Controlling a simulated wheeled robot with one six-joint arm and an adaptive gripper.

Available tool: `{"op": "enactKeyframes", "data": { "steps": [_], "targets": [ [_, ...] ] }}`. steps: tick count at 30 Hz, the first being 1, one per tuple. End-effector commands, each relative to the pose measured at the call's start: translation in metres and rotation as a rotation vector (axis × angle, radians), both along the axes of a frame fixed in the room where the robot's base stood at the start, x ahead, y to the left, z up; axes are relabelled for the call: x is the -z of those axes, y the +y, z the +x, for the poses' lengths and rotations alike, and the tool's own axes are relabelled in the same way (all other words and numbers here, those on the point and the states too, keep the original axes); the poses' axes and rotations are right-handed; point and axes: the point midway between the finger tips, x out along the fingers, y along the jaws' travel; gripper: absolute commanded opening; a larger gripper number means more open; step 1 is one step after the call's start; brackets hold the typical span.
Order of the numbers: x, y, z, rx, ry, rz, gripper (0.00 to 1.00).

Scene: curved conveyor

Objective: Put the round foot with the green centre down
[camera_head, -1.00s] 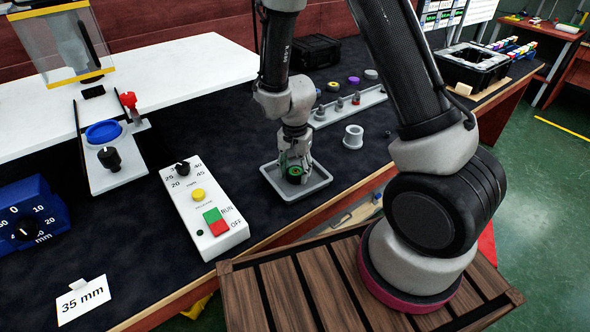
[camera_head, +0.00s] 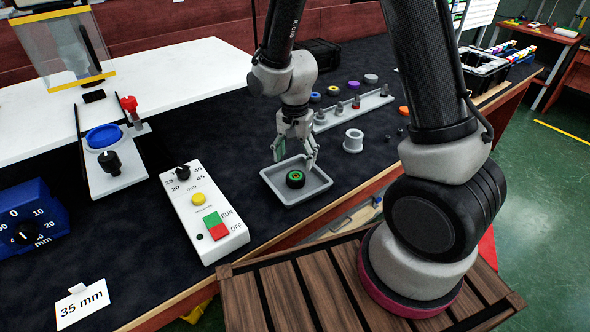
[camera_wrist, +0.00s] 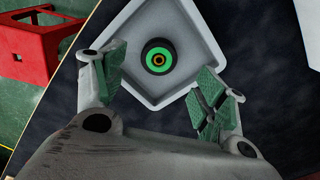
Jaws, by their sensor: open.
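The round foot with the green centre (camera_head: 295,179) is a small black disc with a green ring. It lies in the shallow grey square tray (camera_head: 318,187), near the middle of its floor. In the wrist view the foot (camera_wrist: 159,59) shows a green face with an orange ring around a dark centre, and the tray (camera_wrist: 122,22) surrounds it. My gripper (camera_head: 294,160) is open and empty above the tray. Its green-padded fingers (camera_wrist: 162,88) are spread wide and apart from the foot.
A white control box (camera_head: 205,213) with a knob and buttons stands left of the tray. A grey flanged spool (camera_head: 353,141) and a grey rail with pegs (camera_head: 362,107) are behind and right. A red block (camera_wrist: 32,45) shows in the wrist view.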

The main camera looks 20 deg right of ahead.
Motion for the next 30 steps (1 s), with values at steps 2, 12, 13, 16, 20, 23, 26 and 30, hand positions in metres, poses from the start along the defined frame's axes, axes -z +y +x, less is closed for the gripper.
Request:
{"op": "enactKeyframes", "data": {
  "steps": [2,12,13,16,20,23,26,30],
  "targets": [
    [-0.018,0.001,0.001,0.000,-0.006,0.002,0.72],
    [-0.053,0.000,0.000,0.000,0.000,0.000,0.72],
    [-0.053,0.000,0.000,0.000,0.000,0.000,0.72],
    [-0.061,-0.004,-0.001,-0.011,-0.009,0.004,0.72],
    [-0.100,-0.025,-0.008,-0.084,-0.056,0.017,0.72],
    [-0.145,-0.053,-0.026,-0.186,-0.115,0.022,0.72],
    [-0.187,-0.083,-0.055,-0.305,-0.179,0.011,0.72],
    [-0.231,-0.118,-0.104,-0.468,-0.262,-0.028,0.72]
  ]
}}
